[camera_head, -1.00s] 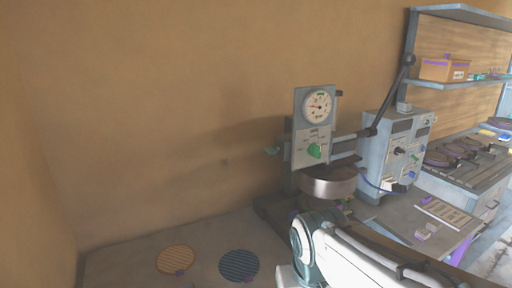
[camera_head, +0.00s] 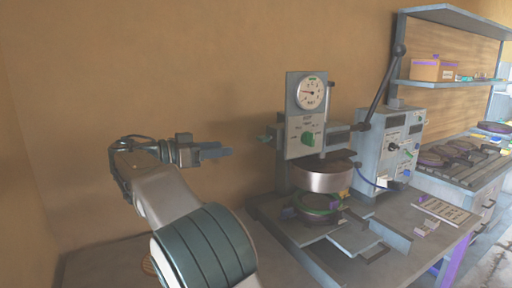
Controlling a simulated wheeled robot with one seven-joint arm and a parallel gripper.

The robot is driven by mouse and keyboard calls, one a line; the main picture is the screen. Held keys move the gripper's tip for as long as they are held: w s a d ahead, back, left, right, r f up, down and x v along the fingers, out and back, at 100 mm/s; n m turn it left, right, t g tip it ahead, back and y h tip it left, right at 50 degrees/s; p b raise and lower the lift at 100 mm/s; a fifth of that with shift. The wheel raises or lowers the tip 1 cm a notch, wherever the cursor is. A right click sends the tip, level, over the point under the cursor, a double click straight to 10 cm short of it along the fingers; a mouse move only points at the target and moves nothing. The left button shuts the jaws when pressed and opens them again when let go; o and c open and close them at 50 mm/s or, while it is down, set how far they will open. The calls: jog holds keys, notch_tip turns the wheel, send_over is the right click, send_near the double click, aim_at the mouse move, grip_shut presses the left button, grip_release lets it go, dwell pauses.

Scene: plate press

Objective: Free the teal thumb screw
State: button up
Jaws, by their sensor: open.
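The plate press (camera_head: 306,125) stands against the wall right of centre, with a dial gauge and a green knob (camera_head: 308,139) on its front panel. A small teal part (camera_head: 265,138) sticks out from the left side of the press head; it looks like the thumb screw, but is too small to read its setting. My gripper (camera_head: 222,152) is open and empty, left of the press, with its jaws pointing right at about the height of this part. A clear gap lies between them.
Below the round metal press head (camera_head: 322,178) sits a green-rimmed plate (camera_head: 317,206). The long lever (camera_head: 381,85) rises right of the press beside a grey control box (camera_head: 391,145). My arm covers most of the left bench.

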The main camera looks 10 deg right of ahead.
aim_at(259, 138)
jog(key=shift+m+h, duration=0.4)
jog(key=shift+m, duration=0.1)
jog(key=x, duration=0.8)
jog(key=p+x, duration=0.1)
jog(key=x, duration=0.3)
jog(key=shift+w+r, duration=0.35)
jog(key=c, duration=1)
